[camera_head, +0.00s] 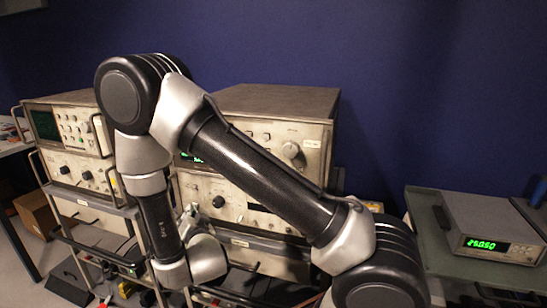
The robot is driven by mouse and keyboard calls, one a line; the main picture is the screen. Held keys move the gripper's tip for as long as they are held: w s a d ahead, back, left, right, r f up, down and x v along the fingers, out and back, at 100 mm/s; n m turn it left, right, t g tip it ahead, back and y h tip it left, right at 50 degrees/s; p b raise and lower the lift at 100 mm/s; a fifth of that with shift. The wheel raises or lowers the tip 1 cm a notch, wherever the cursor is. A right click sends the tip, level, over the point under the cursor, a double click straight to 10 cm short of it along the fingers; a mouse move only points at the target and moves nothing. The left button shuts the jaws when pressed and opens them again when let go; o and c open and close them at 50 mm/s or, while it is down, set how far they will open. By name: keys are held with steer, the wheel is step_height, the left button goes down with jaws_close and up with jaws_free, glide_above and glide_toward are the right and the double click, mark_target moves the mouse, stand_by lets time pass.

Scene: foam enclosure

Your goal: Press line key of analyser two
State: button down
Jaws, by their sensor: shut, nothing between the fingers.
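Two stacks of beige rack instruments stand side by side. The left stack has an upper unit with a dark green screen (45,124) and several knobs. The middle stack has an upper unit (262,132) with a large knob and a green display partly hidden by my arm, above a second unit (270,218). I cannot read which is analyser two, and its line key cannot be made out. My gripper (189,216) is small in view, shut and empty, low in front of the middle stack's lower unit. Whether it touches the panel cannot be told.
My arm crosses in front of the middle stack. Metal handles (40,166) stick out from the racks. A meter (493,227) with green digits sits on a green-grey tray (428,215) at right. A cardboard box (36,213) and dark clutter lie low at left.

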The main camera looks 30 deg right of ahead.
steer(key=shift+w+d, duration=0.1)
stand_by(0.3)
steer(key=shift+s+a, duration=0.45)
steer(key=s+a, duration=0.4)
steer(key=shift+s, duration=0.15)
stand_by(0.5)
steer(key=shift+a, duration=0.1)
stand_by(0.3)
